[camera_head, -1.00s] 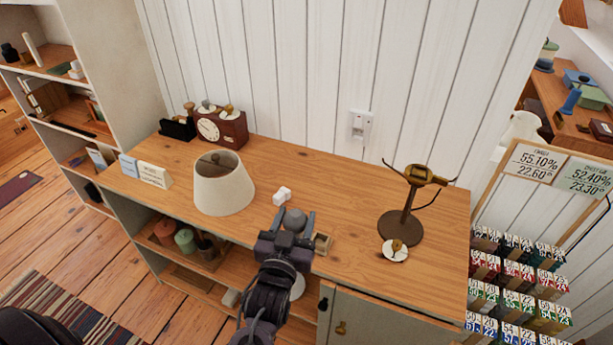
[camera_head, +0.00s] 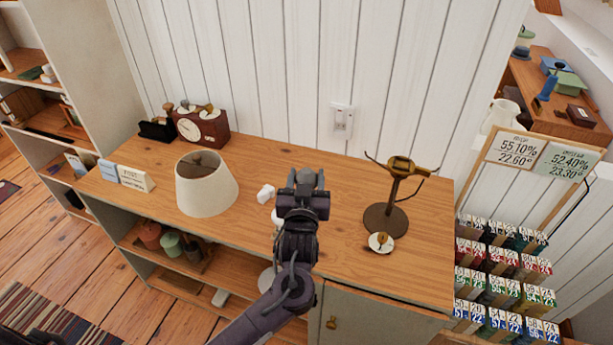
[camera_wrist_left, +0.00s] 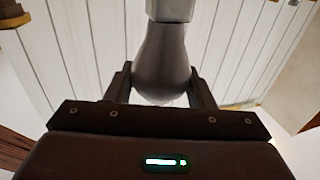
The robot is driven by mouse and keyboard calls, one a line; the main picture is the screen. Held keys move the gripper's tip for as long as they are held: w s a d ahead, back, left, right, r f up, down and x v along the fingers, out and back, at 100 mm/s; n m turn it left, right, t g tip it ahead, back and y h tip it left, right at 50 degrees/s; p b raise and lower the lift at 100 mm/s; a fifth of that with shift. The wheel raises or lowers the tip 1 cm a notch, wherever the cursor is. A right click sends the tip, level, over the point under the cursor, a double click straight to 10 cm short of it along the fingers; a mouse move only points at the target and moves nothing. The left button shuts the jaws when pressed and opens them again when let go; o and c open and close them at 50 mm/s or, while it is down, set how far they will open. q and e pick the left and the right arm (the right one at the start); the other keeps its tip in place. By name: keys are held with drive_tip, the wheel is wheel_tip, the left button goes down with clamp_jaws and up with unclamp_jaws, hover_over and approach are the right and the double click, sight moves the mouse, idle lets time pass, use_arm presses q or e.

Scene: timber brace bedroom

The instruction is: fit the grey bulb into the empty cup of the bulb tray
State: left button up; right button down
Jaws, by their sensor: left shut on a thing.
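The grey bulb (camera_head: 307,178) is between the fingers of my left gripper (camera_head: 307,181), above the wooden cabinet top. In the left wrist view the bulb (camera_wrist_left: 162,65) stands upright with its rounded end between the fingertips (camera_wrist_left: 160,88) and its lighter collar at the far end. The left gripper is shut on it. I cannot make out the bulb tray or its empty cup; my left wrist and forearm cover part of the cabinet top. My right gripper is not in view.
A white lampshade (camera_head: 206,184) and a small white object (camera_head: 266,193) stand left of the gripper. A brown lamp stand (camera_head: 386,218) and a white disc (camera_head: 381,242) are to the right. A clock (camera_head: 201,127) is at the back. The top's right front is clear.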

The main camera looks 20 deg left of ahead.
use_arm(q)
drive_tip(key=shift+f+b, duration=2.15)
drive_tip(key=shift+f, duration=0.8)
drive_tip(key=shift+p, duration=0.5)
drive_tip(key=shift+f+b, duration=3.55)
drive_tip(key=shift+f, duration=1.45)
drive_tip(key=o, duration=1)
drive_tip(key=shift+o, duration=0.2)
drive_tip(key=shift+s, duration=0.1)
